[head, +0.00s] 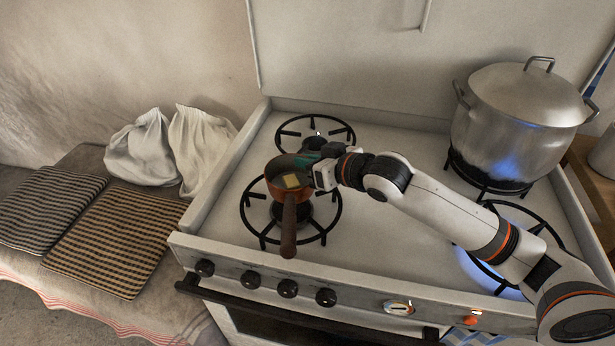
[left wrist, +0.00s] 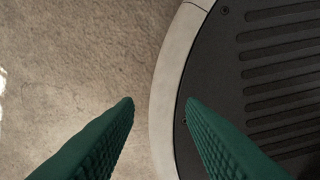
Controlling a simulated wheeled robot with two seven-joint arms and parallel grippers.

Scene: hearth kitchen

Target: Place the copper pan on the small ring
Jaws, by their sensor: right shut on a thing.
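The copper pan (head: 275,172), with a dark wooden handle (head: 289,225) pointing toward the stove front, is over the front left ring (head: 245,217). A yellow block, like butter, lies inside it. I cannot tell whether the pan touches the ring. My right gripper (head: 308,164) is shut on the pan's right rim; its fingertips are partly hidden. The back left ring (head: 340,128) is bare and looks like the smaller of the two. My left gripper (left wrist: 160,103) shows only in the left wrist view, fingers apart and empty, above the floor and my base.
A big lidded pot (head: 520,120) stands on the back right ring over a blue flame. The front right ring (head: 535,222) glows blue beneath my right arm. Knobs (head: 287,288) line the stove front. Cloth bags (head: 145,150) and checked cloths (head: 118,240) lie on the left bench.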

